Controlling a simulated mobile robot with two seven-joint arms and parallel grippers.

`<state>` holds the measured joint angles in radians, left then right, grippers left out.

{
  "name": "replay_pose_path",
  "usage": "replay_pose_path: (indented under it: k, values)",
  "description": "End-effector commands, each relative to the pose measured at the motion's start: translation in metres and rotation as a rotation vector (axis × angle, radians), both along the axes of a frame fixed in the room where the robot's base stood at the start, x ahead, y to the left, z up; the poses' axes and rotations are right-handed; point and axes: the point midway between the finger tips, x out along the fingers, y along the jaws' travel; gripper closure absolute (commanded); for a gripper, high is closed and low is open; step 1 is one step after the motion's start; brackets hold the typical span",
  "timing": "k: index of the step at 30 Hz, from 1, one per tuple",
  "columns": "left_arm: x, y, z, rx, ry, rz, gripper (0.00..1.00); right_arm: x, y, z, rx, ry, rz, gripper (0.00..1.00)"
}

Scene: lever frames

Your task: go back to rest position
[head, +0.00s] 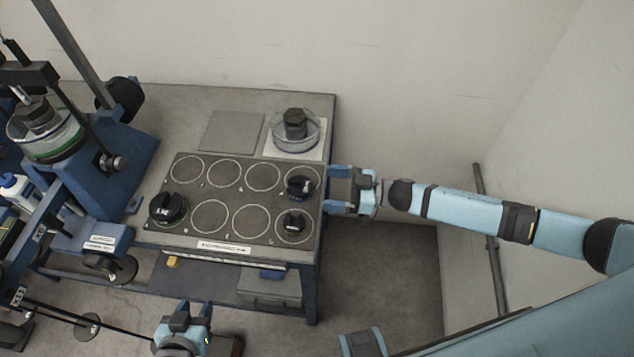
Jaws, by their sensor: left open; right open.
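My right gripper (328,188) is open and empty at the right edge of a dark panel (232,199) with rings. Its fingers point left at a black knob (299,186) in the panel's upper right ring, with a small gap between the fingertips and the knob. My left gripper (192,309) is open and low in the picture, in front of the table. Its fingers point up the picture, and nothing shows between them. My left arm behind it is mostly out of view.
The panel lies on a grey table (318,112). It carries more black knobs at lower right (293,224) and lower left (166,208). A clear round dish with a black knob (295,128) stands behind it. Blue machinery (85,180) crowds the left. A wall bounds the right; floor is clear between.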

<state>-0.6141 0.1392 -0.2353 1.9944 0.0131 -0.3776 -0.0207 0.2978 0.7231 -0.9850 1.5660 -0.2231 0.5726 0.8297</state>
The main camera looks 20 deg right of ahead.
Motion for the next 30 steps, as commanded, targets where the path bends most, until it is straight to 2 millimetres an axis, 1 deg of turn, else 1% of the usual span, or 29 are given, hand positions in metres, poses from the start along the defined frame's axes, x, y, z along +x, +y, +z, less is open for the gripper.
replay_pose_path:
  k: [1, 4, 20, 23, 25, 27, 30]
  values:
    - [0.0, 0.0, 0.001, 0.0, 0.0, 0.0, 0.57, -0.002, -0.004, 0.001, 0.0, 0.0, 0.0, 0.1]
    - [0.0, 0.0, 0.002, 0.0, 0.0, 0.0, 0.57, -0.003, -0.007, 0.001, 0.001, 0.0, 0.0, 0.1]
    - [0.0, 0.0, 0.001, 0.0, 0.001, 0.0, 0.57, -0.003, -0.006, 0.001, 0.002, -0.001, -0.003, 0.1]
    - [0.0, 0.0, 0.001, 0.0, 0.001, 0.0, 0.57, -0.004, 0.002, 0.002, 0.001, -0.002, -0.034, 0.1]
    - [0.0, 0.0, 0.001, 0.0, 0.001, 0.0, 0.57, -0.005, 0.015, 0.007, 0.0, 0.0, -0.089, 0.1]
    - [0.0, 0.0, 0.001, 0.0, 0.001, 0.0, 0.57, -0.006, 0.029, 0.014, -0.012, 0.005, -0.173, 0.1]
    - [0.0, 0.0, 0.001, 0.001, 0.002, 0.0, 0.57, -0.008, 0.044, 0.026, -0.048, 0.035, -0.325, 0.1]
